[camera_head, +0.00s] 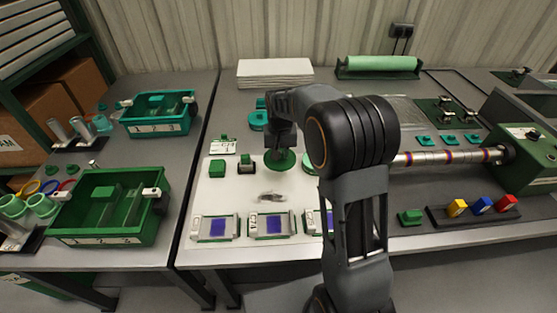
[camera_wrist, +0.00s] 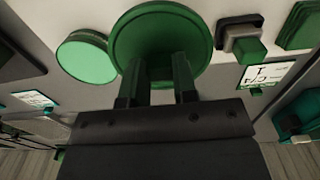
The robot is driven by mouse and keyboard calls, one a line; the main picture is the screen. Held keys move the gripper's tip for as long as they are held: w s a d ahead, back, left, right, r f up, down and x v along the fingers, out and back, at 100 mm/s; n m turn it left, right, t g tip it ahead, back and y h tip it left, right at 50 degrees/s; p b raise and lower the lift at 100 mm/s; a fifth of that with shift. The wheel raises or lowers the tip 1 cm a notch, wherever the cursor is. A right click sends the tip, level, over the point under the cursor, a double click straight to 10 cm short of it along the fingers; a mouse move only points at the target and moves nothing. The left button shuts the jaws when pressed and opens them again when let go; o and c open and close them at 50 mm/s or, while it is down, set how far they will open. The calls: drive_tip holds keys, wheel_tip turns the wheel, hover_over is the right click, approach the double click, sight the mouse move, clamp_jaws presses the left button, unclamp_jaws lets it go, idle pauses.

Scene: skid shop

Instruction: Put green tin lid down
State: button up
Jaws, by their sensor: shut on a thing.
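The green tin lid (camera_head: 279,161) is a dark green disc above the pale mat (camera_head: 232,188). I cannot tell whether it touches the mat. My gripper (camera_head: 278,150) points down at it from above. In the wrist view the lid (camera_wrist: 160,40) fills the top middle, and the two fingers of my gripper (camera_wrist: 158,72) are shut on it. A round lighter green tin (camera_wrist: 83,56) stands left of the lid in the wrist view, close to its edge. In the head view my arm hides part of the area right of the lid.
A green stamp-like block (camera_head: 247,163) and a small green block (camera_head: 217,168) stand left of the lid. Blue-windowed trays (camera_head: 215,228) line the mat's front. A green crate (camera_head: 148,232) and teal crate (camera_head: 182,124) stand left. A striped roller (camera_head: 446,158) lies right.

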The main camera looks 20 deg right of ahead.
drive_tip(key=w+f, duration=0.2)
drive_tip(key=f, duration=0.1)
drive_tip(key=w+f, duration=0.1)
drive_tip(key=f, duration=0.1)
drive_tip(key=shift+w+d, duration=0.3)
drive_tip(key=shift+w, duration=0.1)
drive_tip(key=shift+f+b, duration=0.3)
drive_tip(key=shift+f, duration=1.15)
drive_tip(key=shift+f, duration=0.1)
drive_tip(key=shift+f, duration=0.15)
drive_tip(key=o, duration=0.9)
